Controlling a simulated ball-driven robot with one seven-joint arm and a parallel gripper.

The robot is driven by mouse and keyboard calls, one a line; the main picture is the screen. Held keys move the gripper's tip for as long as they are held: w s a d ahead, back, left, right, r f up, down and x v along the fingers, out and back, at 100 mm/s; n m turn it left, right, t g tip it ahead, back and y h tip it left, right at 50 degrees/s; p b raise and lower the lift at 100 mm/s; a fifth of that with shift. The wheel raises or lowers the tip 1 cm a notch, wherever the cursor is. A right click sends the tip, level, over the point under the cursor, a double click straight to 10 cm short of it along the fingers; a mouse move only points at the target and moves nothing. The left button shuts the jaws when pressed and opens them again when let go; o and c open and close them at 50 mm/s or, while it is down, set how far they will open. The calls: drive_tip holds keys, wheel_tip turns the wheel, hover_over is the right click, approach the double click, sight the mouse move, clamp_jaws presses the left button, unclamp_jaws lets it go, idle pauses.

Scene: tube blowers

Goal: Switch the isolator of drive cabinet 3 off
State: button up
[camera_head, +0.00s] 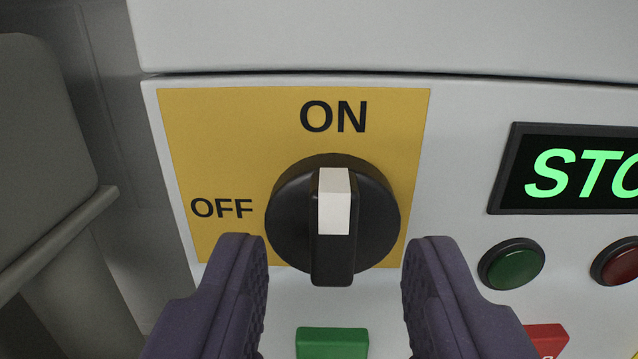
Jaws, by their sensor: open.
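The isolator is a round black rotary knob (288,230) with a raised grip bar, mounted on a yellow plate (230,130). The bar stands upright, and its white marker (334,200) points up at the word ON. The word OFF is printed to the left of the knob. My gripper (333,245) is open and empty, with one purple finger at the lower left of the knob and the other at the lower right. The bar lies between the fingers in the picture; I see no contact with it. No cabinet number is in view.
Right of the plate are a black display (585,170) with green letters "STO", cut off by the frame, a green button (511,264) and a dark red button (617,262). Below are a green label (332,342) and a red one (547,338). A grey structure (40,140) stands at left.

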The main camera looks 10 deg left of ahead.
drive_tip(key=shift+w+a, duration=0.25)
drive_tip(key=shift+w, duration=0.85)
clamp_jaws()
drive_tip(key=n+b, duration=0.1)
drive_tip(key=b, duration=0.2)
drive_tip(key=n+b, duration=0.2)
drive_tip(key=b, duration=0.1)
drive_tip(key=shift+a+f+n, duration=0.15)
drive_tip(key=shift+f+n, duration=0.15)
drive_tip(key=n+b, duration=0.2)
drive_tip(key=b, duration=0.2)
drive_tip(key=n+b, duration=0.3)
drive_tip(key=shift+s+a+b, duration=0.1)
drive_tip(key=shift+a+b, duration=0.1)
drive_tip(key=shift+b, duration=0.15)
drive_tip(key=n+b, duration=0.4)
drive_tip(key=n, duration=0.1)
drive_tip(key=shift+a+f, duration=0.15)
drive_tip(key=n+b, duration=0.2)
drive_tip(key=n, duration=0.2)
drive_tip(key=shift+f+b, duration=0.1)
drive_tip(key=shift+b, duration=0.3)
drive_tip(key=shift+n, duration=0.3)
